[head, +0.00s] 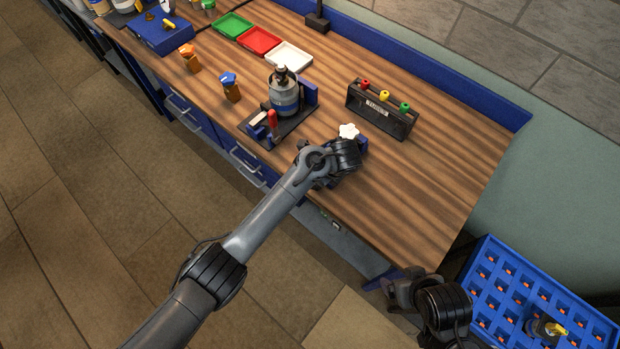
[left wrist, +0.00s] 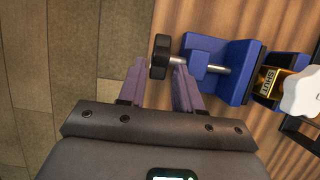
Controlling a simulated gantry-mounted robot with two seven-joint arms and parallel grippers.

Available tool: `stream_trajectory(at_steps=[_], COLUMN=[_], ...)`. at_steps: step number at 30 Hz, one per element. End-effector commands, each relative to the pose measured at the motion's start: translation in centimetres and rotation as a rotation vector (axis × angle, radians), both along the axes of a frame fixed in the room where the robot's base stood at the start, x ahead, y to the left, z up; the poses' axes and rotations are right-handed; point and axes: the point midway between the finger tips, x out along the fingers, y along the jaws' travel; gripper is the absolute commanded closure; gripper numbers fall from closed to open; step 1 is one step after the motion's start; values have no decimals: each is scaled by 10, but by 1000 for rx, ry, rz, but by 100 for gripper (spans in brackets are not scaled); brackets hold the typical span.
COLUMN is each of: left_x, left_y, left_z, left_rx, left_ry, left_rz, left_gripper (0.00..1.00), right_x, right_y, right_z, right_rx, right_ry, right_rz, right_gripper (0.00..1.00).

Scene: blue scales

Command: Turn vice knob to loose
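In the head view the vice (head: 362,143) is partly hidden behind my left wrist. My right arm is at the lower right, and its fingers are not visible.
A white star-shaped handwheel (head: 348,131) stands at the vice, beside a label reading SHUT (left wrist: 268,82). A black box with coloured knobs (head: 381,110) stands behind. A canister (head: 285,95) on a stand is to the left. The table's right end is clear.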

Motion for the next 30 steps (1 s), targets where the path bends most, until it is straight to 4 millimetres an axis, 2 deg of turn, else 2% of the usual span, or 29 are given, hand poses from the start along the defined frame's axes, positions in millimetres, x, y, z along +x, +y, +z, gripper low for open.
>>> stream_trajectory(at_steps=[6, 12, 18, 26, 30], left_x=[9, 15, 17, 18, 18], left_y=[11, 17, 20, 21, 21], left_z=[-35, -55, -63, -63, -63], left_rx=[2, 1, 0, 0, 0], left_ry=[0, -1, -1, -2, -2], left_rz=[2, 1, 0, 1, 1], left_gripper=[66, 66, 66, 66, 84], right_x=[-1, -2, -2, -2, -2], right_y=[2, 3, 4, 3, 3], right_z=[-8, -12, -13, -13, -14], right_rx=[6, 10, 13, 13, 10], right_ry=[2, 5, 5, 6, 6], right_rz=[-2, -5, -6, -6, -5], right_gripper=[12, 12, 12, 12, 12])
